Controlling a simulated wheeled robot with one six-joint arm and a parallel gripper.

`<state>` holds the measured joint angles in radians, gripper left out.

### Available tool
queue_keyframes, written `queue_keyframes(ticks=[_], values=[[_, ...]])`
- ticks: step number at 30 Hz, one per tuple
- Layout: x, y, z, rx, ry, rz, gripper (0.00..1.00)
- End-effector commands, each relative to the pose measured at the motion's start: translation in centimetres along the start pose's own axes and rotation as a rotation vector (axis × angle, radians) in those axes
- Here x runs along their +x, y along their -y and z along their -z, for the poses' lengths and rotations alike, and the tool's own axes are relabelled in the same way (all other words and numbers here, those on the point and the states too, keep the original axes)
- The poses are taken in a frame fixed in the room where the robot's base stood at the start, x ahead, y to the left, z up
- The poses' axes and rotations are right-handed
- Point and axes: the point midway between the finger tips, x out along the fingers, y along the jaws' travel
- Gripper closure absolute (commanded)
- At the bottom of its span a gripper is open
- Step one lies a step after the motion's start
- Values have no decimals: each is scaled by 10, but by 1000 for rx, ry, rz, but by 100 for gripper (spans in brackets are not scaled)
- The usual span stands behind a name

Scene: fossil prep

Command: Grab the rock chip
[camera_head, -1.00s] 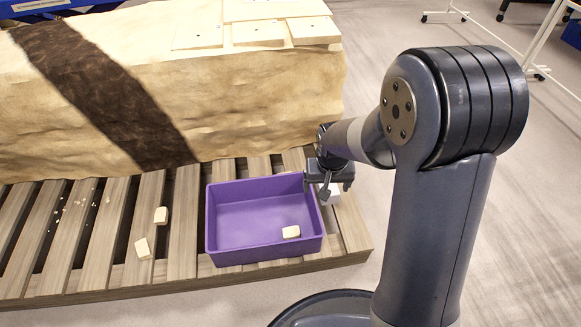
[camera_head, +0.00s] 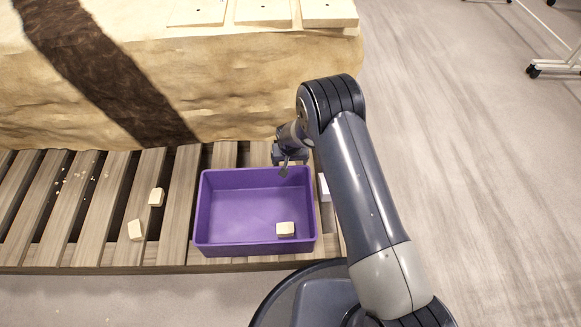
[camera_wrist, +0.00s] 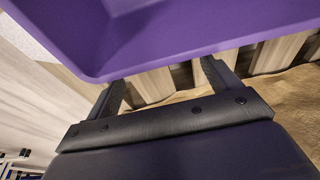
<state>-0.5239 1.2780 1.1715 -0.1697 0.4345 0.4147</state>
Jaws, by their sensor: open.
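Two pale rock chips lie on the slatted pallet left of the purple bin (camera_head: 222,243): an upper rock chip (camera_head: 156,197) and a lower rock chip (camera_head: 136,230). A third rock chip (camera_head: 285,229) lies inside the bin, near its front right corner. My gripper (camera_head: 284,172) is open and empty at the bin's back right rim, away from the two chips on the pallet. In the wrist view my gripper's fingers (camera_wrist: 160,85) are spread, with the purple bin (camera_wrist: 180,35) close by. No chip shows in the wrist view.
The slatted pallet (camera_head: 180,205) carries the bin. A large plaster-like block (camera_head: 220,90) with a dark band stands behind it. Small crumbs (camera_head: 75,180) lie on the left slats. A white object (camera_head: 324,187) sits right of the bin, partly hidden by my arm.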

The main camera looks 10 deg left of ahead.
Motion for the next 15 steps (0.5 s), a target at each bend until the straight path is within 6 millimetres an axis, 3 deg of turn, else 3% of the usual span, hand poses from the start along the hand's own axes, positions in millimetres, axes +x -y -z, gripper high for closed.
queue_keyframes(ticks=[1,4,15], values=[[14,0,-2,0,2,-1,15],[30,0,-1,0,2,-1,15],[63,3,7,0,0,0,15]])
